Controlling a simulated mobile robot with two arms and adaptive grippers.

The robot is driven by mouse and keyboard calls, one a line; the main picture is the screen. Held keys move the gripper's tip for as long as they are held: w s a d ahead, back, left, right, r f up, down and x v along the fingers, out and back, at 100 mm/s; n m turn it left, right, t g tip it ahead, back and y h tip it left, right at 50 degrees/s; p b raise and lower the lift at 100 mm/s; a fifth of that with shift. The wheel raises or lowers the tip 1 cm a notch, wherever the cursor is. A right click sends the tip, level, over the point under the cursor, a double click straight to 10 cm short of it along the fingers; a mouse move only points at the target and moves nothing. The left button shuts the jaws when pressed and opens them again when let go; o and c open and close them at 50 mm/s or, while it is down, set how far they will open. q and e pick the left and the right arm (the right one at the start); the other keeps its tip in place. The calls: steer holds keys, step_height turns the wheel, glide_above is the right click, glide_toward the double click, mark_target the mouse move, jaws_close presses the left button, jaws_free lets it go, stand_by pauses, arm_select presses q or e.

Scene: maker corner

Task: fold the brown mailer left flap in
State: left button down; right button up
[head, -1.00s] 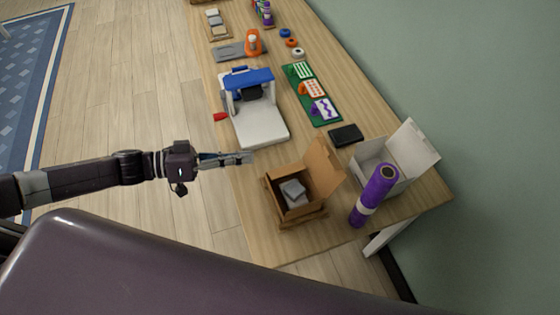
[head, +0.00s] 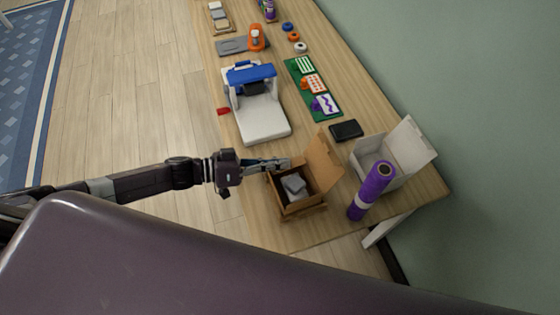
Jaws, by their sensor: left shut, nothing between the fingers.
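The brown mailer (head: 303,209) stands open near the front end of the workbench. Its tall lid panel (head: 323,160) stands up at the right and back. A grey wrapped item (head: 294,185) lies inside. My left gripper (head: 285,164) is shut and empty, its fingertips at the mailer's back left corner, close to the lid. I cannot tell whether they touch the cardboard. The left flap is too small and partly covered by the gripper to make out clearly. My right gripper is not in view.
A purple roll (head: 371,190) stands right of the mailer, before an open white box (head: 399,155). A black case (head: 346,130) lies behind. A white and blue machine (head: 262,117) stands further back on the workbench (head: 236,161). Bare wood lies left of the mailer.

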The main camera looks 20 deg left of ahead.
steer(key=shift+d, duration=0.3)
arm_select(q)
steer(key=shift+s+d, duration=0.1)
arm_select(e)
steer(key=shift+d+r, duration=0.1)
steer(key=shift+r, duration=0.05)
arm_select(q)
steer(key=shift+s+f+m+p, duration=0.1)
steer(key=shift+s+m+p, duration=0.05)
steer(key=shift+m+p, duration=0.3)
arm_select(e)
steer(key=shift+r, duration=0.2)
arm_select(q)
steer(key=shift+s+d+f+m+t+y, duration=0.2)
steer(key=shift+m+t+y, duration=0.1)
steer(key=shift+m, duration=0.15)
steer(key=shift+s+d+f+m+t+y, duration=0.15)
steer(key=shift+f+m+t+y, duration=0.1)
steer(key=shift+m, duration=0.35)
steer(key=shift+s+d+f+m+t+y, duration=0.15)
steer(key=shift+f+m, duration=0.1)
steer(key=shift+m, duration=0.35)
steer(key=shift+f, duration=0.15)
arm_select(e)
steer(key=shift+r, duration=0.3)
